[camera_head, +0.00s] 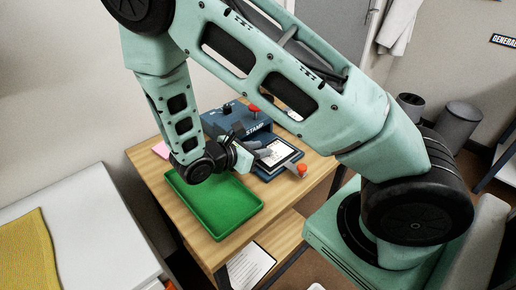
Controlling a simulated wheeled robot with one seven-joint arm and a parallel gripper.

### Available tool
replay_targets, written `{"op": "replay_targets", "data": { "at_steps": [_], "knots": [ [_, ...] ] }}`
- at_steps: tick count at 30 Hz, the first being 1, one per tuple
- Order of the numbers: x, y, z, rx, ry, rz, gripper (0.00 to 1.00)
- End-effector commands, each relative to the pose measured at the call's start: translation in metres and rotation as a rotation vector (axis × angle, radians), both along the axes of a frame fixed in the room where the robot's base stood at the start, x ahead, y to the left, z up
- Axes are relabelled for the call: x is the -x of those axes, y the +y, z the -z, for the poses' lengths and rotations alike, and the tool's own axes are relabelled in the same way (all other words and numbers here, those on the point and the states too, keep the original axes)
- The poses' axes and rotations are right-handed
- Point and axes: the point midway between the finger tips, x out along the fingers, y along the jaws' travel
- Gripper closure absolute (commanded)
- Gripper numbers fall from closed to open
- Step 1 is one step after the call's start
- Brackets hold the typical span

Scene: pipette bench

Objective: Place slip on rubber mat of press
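The press (229,119) is a dark blue device marked STAMP with a red knob, standing on the wooden table. Its low bed reaches towards the front right, with a black mat (297,153) on it. A white slip (279,153) with dark print lies over the mat; whether it rests flat on it is too small to tell. My gripper (268,151) reaches in from the left, its grey fingers at the slip's left edge. I cannot tell whether they are open or touch the slip.
An empty green tray (213,205) lies on the table in front of the press. A pink sheet (161,150) is at the table's left edge. An orange knob (302,169) sits at the bed's front. A white sheet (249,266) lies on the lower shelf.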

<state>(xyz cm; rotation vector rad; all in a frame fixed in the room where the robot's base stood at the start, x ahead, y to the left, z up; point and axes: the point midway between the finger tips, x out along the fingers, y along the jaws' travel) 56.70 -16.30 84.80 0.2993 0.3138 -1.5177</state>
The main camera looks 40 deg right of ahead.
Motion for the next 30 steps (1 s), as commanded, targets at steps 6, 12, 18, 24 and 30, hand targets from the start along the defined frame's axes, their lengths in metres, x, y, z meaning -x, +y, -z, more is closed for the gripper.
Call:
{"op": "replay_targets", "data": {
  "at_steps": [6, 12, 18, 24, 30],
  "knots": [
    [0.0, 0.0, -0.001, 0.0, 0.0, 0.0, 0.65],
    [-0.001, 0.003, -0.005, -0.001, -0.003, -0.001, 0.65],
    [-0.001, 0.035, -0.017, -0.003, -0.005, -0.005, 0.65],
    [0.001, 0.074, -0.034, -0.002, -0.005, -0.003, 0.65],
    [0.002, 0.102, -0.045, -0.001, -0.003, -0.002, 0.65]
  ]
}}
